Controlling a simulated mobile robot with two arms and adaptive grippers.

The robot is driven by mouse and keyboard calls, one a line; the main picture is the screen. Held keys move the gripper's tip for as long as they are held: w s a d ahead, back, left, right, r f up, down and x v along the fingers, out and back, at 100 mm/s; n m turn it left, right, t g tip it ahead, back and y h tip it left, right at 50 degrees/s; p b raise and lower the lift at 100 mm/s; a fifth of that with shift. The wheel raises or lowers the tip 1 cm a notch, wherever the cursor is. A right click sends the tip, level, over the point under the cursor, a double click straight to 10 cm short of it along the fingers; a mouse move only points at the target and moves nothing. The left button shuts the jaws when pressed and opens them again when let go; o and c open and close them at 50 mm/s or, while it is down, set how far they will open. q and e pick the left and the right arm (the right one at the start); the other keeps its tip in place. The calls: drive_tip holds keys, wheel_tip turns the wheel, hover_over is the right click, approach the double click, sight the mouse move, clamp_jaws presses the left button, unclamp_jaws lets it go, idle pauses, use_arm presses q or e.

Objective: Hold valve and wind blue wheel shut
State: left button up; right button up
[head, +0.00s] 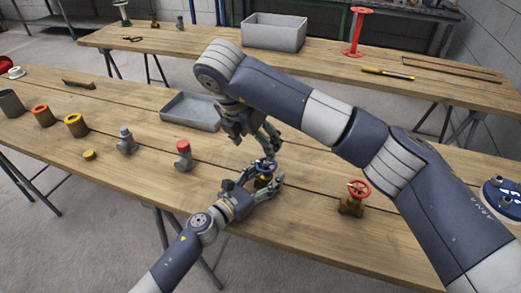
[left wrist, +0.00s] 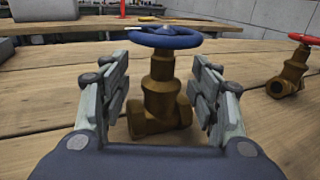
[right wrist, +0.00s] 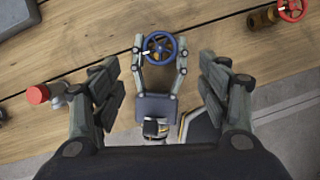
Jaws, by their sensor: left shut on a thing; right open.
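The brass valve with the blue wheel (head: 265,164) stands upright on the near wooden table. In the left wrist view its brass body (left wrist: 160,95) is between my left gripper's fingers (left wrist: 165,92), below the blue wheel (left wrist: 165,38). My left gripper (head: 262,183) is shut on the valve body. My right gripper (head: 264,143) is open and empty, pointing down above the blue wheel. In the right wrist view the wheel (right wrist: 163,47) lies ahead between the spread fingers, apart from them. The valve body is mostly hidden there.
A red-wheeled brass valve (head: 352,198) stands to the right. A red-capped fitting (head: 184,156), a grey fitting (head: 126,140) and several pipe pieces stand to the left. A grey tray (head: 178,116) lies behind. The table (head: 110,185) is clear at its front left.

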drive_tip(key=shift+v, duration=0.8)
use_arm(q)
drive_tip(key=o, duration=1.5)
drive_tip(key=shift+o, duration=0.2)
